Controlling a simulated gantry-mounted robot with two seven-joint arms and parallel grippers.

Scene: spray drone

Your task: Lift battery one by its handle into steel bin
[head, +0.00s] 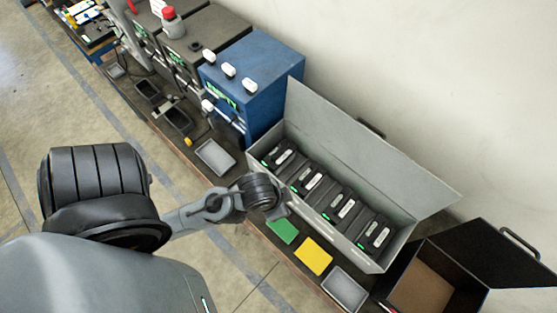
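The grey steel bin (325,219) stands open on the bench right of centre, its lid tilted back. Several black batteries sit in a row inside it: one at the left end (278,154), two in the middle (308,181) (340,206), and one at the right end (374,236). Each has a pale handle on top and a small green mark. No number is readable, so I cannot tell which is battery one. My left gripper (284,209) is at the bin's front left wall; its fingers are too small and hidden to read. My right gripper is out of view.
A blue case (262,75) with white knobs stands left of the bin. Green (282,229) and yellow (313,256) pads and a grey tray (345,289) lie in front. An open black box (408,283) is at the lower right. A wall rises behind.

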